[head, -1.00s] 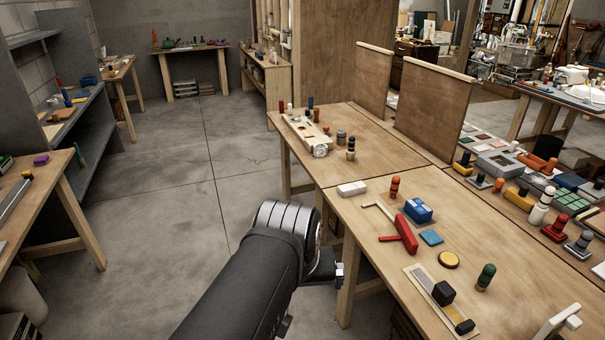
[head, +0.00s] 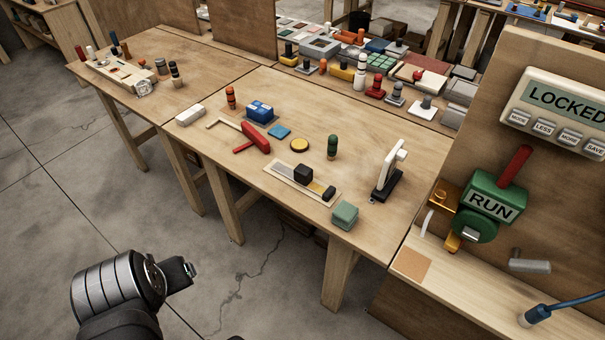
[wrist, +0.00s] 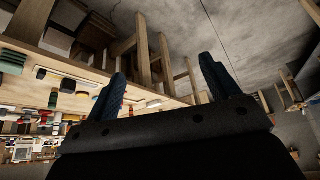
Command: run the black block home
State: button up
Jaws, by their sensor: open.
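A black block (head: 303,174) sits on a grey strip on a pale rectangular board (head: 280,170) on the middle workbench. A second, lower black piece (head: 329,193) sits at the near right end of the same strip, apart from the block. My gripper (head: 188,271) is at the lower left in the head view, out over the floor and well away from the board. In the wrist view its two blue fingers (wrist: 165,85) stand wide apart with nothing between them.
Around the board are a green-grey cube (head: 344,215), a green-topped peg (head: 332,147), a yellow disc (head: 299,145), a red-handled tool (head: 254,137) and a black-based white upright (head: 388,172). A panel with a green RUN box (head: 490,205) stands at right.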

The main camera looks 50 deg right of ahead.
jog(key=w+d+r+m, duration=0.1)
jog(key=w+d+r, duration=0.1)
jog(key=d, duration=0.1)
jog(key=w+d+r+m+g, duration=0.1)
jog(key=w+d+r, duration=0.1)
jog(key=d, duration=0.1)
jog(key=w+d+r+m+g, duration=0.1)
jog(key=w+d+r+m, duration=0.1)
jog(key=d, duration=0.2)
jog(key=shift+w+d+r, duration=0.1)
jog(key=shift+w+r, duration=0.15)
jog(key=shift+r, duration=0.15)
jog(key=shift+c, duration=1)
jog(key=m+g+y, duration=0.2)
jog(key=m+g, duration=0.1)
jog(key=m, duration=0.6)
send_over(303, 169)
notch_tip(303, 169, down, 7)
notch_tip(303, 169, down, 17)
jog(key=shift+f, duration=0.1)
